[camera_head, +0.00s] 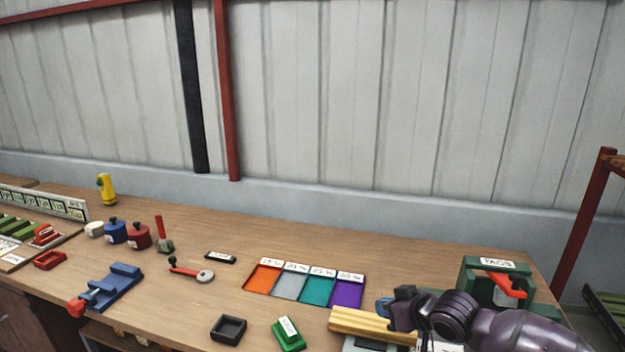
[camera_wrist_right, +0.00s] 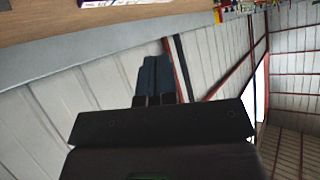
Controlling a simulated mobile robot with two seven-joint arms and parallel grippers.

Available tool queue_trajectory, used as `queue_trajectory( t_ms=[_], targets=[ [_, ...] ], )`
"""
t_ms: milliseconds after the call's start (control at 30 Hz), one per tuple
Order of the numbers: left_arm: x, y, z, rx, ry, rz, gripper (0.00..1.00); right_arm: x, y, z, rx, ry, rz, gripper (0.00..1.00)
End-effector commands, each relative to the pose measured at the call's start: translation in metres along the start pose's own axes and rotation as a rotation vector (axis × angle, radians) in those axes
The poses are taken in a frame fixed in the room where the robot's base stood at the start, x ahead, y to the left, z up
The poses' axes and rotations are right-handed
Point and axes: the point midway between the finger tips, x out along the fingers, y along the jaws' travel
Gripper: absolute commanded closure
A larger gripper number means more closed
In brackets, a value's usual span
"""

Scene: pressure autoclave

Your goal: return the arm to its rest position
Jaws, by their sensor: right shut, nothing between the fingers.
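My right arm, dark purple, comes in from the lower right in the head view. Its gripper (camera_head: 384,307) points left above the front right part of the bench, just behind a yellow ribbed block. In the right wrist view the dark blue fingers (camera_wrist_right: 155,75) lie side by side, shut with nothing between them. Past them the wrist view shows wall panels and roof beams. The arm hides part of the bench's right end. My left arm and gripper are not in view.
The yellow ribbed block (camera_head: 372,326) and a green holder labelled TAGS (camera_head: 466,266) are close around the right arm. Coloured trays (camera_head: 290,285), a green block (camera_head: 288,335) and a black tray (camera_head: 228,329) lie left of it. The bench's back middle is clear.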

Motion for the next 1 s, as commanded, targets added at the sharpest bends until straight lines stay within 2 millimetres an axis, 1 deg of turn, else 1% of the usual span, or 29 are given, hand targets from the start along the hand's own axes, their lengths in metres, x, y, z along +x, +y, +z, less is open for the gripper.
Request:
queue_trajectory(
  t_ms=[33,133,267,367,467,567,667,700,767,867,900,967,1000],
  targets=[
    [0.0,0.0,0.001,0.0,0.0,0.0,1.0,0.001,-0.006,-0.001,-0.043,0.039,0.002,1.0],
    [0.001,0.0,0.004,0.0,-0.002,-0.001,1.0,-0.001,-0.015,-0.003,-0.13,0.12,0.022,1.0],
    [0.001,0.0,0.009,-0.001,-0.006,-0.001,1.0,-0.006,-0.023,0.005,-0.208,0.208,0.064,1.0],
    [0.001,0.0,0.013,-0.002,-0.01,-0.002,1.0,-0.013,-0.027,0.02,-0.243,0.261,0.112,1.0],
    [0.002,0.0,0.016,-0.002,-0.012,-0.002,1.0,-0.022,-0.027,0.041,-0.26,0.298,0.173,1.0],
    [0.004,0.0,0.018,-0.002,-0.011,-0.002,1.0,-0.033,-0.024,0.067,-0.261,0.315,0.242,1.0],
    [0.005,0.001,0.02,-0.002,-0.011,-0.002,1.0,-0.046,-0.02,0.097,-0.246,0.314,0.312,1.0],
    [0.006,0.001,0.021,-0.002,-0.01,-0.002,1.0,-0.052,-0.018,0.111,-0.234,0.308,0.341,1.0],
    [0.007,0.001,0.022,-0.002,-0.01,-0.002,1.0,-0.061,-0.016,0.132,-0.214,0.295,0.382,1.0],
    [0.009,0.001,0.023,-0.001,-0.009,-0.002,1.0,-0.077,-0.013,0.17,-0.166,0.263,0.447,1.0],
    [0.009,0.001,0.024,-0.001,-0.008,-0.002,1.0,-0.085,-0.012,0.187,-0.143,0.246,0.472,1.0],
    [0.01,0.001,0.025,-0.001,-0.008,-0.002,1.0,-0.096,-0.013,0.213,-0.102,0.215,0.506,1.0],
    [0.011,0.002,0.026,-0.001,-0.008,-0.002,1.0,-0.103,-0.013,0.23,-0.075,0.193,0.527,1.0]
  ],
)
